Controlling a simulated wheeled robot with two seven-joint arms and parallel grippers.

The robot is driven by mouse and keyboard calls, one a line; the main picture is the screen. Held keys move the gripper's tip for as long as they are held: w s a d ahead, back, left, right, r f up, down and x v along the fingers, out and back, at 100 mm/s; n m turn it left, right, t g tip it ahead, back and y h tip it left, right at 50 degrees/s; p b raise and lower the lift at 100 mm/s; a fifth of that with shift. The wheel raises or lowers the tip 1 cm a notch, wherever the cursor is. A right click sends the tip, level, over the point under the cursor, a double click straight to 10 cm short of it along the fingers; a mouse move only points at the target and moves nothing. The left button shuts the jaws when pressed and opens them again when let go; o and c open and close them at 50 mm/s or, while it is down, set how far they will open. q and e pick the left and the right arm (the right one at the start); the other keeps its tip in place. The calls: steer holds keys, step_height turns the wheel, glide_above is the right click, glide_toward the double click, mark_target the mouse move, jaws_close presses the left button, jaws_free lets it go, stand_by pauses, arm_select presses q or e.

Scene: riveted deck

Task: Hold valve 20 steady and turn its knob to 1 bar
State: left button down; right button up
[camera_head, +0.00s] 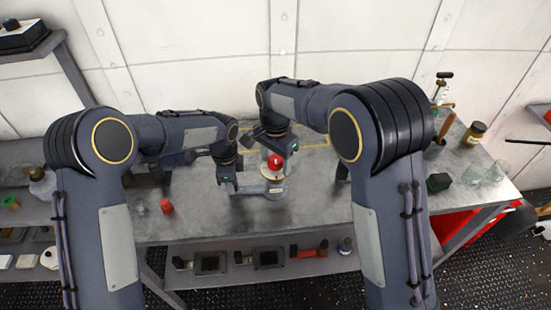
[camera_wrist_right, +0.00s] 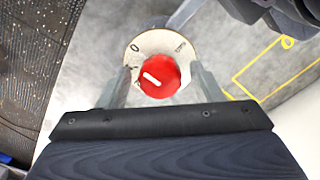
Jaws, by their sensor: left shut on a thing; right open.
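The valve (camera_head: 276,189) stands upright on the grey bench, with a pale round dial and a red knob (camera_head: 276,161) on top. Its number is not readable. My left gripper (camera_head: 231,187) is shut on the valve's left side, low down; the exact grip is small in view. My right gripper (camera_wrist_right: 160,72) is open above the valve, its fingers on either side of the red knob with gaps showing. In the right wrist view the dial (camera_wrist_right: 148,42) shows a 0 at upper left; other marks are unclear. The knob's white line slants from upper left to lower right.
A small red object (camera_head: 166,206) lies on the bench to the left. A brown jar (camera_head: 474,133), a dark green block (camera_head: 438,182) and clear glassware (camera_head: 491,175) stand at the right. A yellow outline (camera_wrist_right: 272,84) marks the bench behind. A lower shelf holds several items.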

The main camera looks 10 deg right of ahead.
steer(key=c, duration=1)
steer(key=shift+n, duration=0.4)
steer(key=n, duration=0.3)
steer(key=shift+n, duration=2)
steer(key=o, duration=1)
